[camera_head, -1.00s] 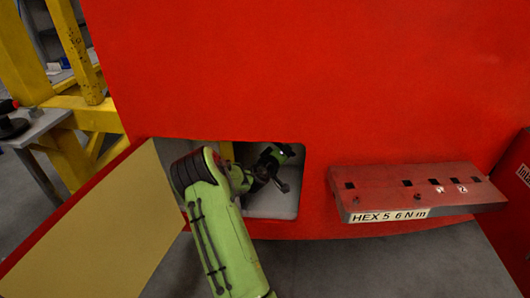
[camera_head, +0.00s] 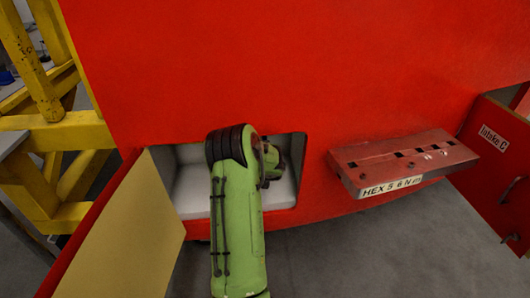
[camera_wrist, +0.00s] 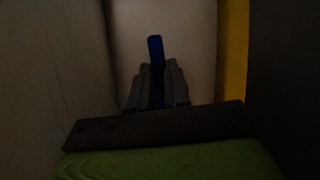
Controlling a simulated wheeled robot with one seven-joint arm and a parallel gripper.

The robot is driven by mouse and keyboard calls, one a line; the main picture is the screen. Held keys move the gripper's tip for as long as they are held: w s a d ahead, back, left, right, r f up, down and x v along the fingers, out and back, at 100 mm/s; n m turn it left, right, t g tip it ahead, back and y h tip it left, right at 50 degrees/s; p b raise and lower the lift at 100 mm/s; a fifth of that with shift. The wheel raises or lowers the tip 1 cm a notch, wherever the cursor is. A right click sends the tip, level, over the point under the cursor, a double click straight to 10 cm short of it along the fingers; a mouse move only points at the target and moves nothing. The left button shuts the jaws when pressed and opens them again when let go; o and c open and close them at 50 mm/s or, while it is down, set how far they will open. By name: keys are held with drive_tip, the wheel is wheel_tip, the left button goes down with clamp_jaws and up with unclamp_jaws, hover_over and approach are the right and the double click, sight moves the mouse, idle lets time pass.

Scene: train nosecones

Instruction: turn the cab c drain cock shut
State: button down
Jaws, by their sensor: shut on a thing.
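A narrow blue handle (camera_wrist: 155,45) stands upright in the middle of the wrist view, and I take it for the drain cock's handle. My gripper (camera_wrist: 157,78) has its two dark fingers closed on either side of it, with the handle's upper end sticking out past the fingertips. The cock's body and the handle's foot are hidden behind the fingers. In the head view my green arm reaches into a square opening (camera_head: 193,205) in the red nosecone (camera_head: 300,75). My gripper and the handle are hidden there behind the arm.
An open flap (camera_head: 130,235) with a tan inner face hangs left of the opening. A red tool ledge (camera_head: 405,155) marked "HEX 5 6 N m" juts out to the right. Beyond it is a red panel (camera_head: 495,170) labelled "Intake C". A yellow frame (camera_head: 65,135) stands at the left.

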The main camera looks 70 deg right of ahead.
drive_tip(key=shift+w+a+f+m+t+b, duration=0.1)
drive_tip(key=shift+w+m+t+b, duration=0.1)
drive_tip(key=shift+m+t+b, duration=0.1)
idle(0.4)
drive_tip(key=c, duration=1.1)
unclamp_jaws()
drive_tip(key=shift+a, duration=0.1)
drive_tip(key=v, duration=1.5)
drive_tip(key=shift+s+a+r+p, duration=0.1)
drive_tip(key=shift+a+r+p, duration=0.1)
drive_tip(key=shift+r+p, duration=0.1)
